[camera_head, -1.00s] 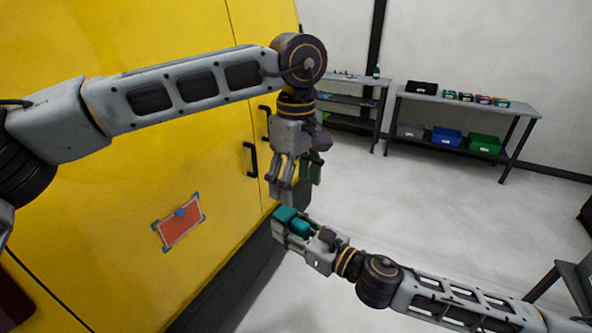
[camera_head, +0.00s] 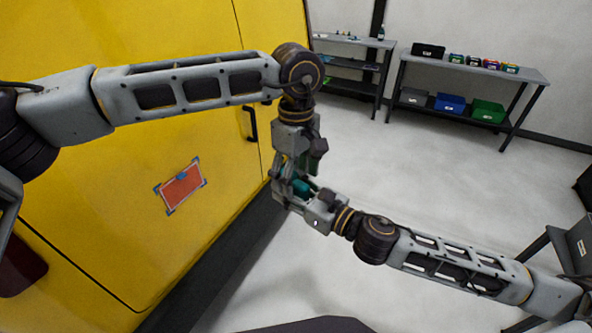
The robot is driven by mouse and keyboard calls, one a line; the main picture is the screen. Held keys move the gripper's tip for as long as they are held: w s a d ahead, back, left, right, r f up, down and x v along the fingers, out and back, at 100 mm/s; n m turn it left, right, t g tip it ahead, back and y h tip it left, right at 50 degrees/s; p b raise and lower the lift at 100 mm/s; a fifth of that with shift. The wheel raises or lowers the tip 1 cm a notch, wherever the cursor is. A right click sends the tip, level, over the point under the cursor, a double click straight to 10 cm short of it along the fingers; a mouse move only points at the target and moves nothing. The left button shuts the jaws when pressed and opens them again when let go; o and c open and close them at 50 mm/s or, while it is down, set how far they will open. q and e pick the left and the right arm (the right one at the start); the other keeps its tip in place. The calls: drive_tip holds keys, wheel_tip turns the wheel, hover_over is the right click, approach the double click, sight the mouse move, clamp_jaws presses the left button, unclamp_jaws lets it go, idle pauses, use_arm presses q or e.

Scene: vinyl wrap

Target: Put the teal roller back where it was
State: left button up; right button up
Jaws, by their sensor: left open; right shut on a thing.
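The teal roller (camera_head: 302,188) is held in my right gripper (camera_head: 289,184), which is shut on it; the fingers hide part of it. My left gripper (camera_head: 296,168) points down just above and is open. The two grippers overlap in this view, and I cannot tell whether they touch. A dark green piece (camera_head: 317,155) shows at the right side of my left gripper; I cannot tell whether it is held or part of it.
A yellow panelled surface (camera_head: 90,180) with black handles fills the left, bearing a red rectangular patch (camera_head: 182,187) with blue corners. A grey shelf table (camera_head: 480,68) with small boxes and bins stands at the back right. The floor between is clear.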

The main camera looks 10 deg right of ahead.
use_arm(q)
drive_tip(key=c, duration=1)
drive_tip(key=shift+c, duration=0.9)
use_arm(e)
drive_tip(key=o, duration=1)
drive_tip(key=shift+f, duration=0.15)
